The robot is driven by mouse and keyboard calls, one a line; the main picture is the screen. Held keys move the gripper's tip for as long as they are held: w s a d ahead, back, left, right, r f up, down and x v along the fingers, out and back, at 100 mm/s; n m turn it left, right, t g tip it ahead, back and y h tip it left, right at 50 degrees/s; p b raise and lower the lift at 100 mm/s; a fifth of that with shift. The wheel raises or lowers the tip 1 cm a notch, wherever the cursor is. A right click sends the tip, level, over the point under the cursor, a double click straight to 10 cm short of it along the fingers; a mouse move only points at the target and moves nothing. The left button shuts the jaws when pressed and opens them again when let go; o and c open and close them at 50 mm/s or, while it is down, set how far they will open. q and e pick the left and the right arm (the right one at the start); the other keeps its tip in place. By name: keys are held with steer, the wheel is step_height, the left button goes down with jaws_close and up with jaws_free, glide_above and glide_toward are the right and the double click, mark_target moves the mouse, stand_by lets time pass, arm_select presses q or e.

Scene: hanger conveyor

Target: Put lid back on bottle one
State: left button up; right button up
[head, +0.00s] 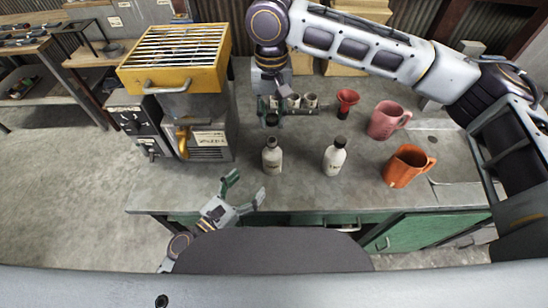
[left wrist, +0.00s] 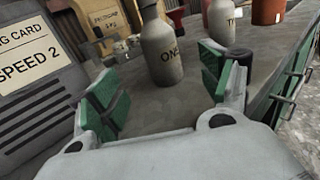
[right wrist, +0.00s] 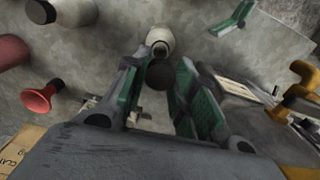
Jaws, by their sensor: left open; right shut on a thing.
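Bottle one (head: 272,158) stands upright and open on the grey workbench (head: 300,193); its ONE label shows in the left wrist view (left wrist: 163,52). My right gripper (head: 271,110) is shut on a dark round lid (right wrist: 160,76). The lid is behind bottle one in the head view, apart from its open mouth (right wrist: 160,44). My left gripper (head: 245,190) is open and empty, in front and left of bottle one near the bench's front edge. In the left wrist view bottle one appears beyond and between its fingers.
A second white bottle (head: 334,157) with a dark cap stands to the right. A pink mug (head: 383,121), an orange mug (head: 404,168) and a red funnel-like object (head: 346,103) stand farther right. A yellow-topped machine (head: 178,60) stands at left. Bench between the bottles is clear.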

mark_target(266, 164)
arm_select(q)
steer(key=shift+w, duration=0.15)
stand_by(0.3)
steer(key=shift+x, duration=5.85)
steer(key=shift+d, duration=0.1)
steer(key=c, duration=1.5)
steer(key=shift+c, duration=0.3)
arm_select(e)
steer(key=shift+f, duration=2.5)
steer(key=shift+f, duration=0.9)
steer(key=shift+f, duration=0.55)
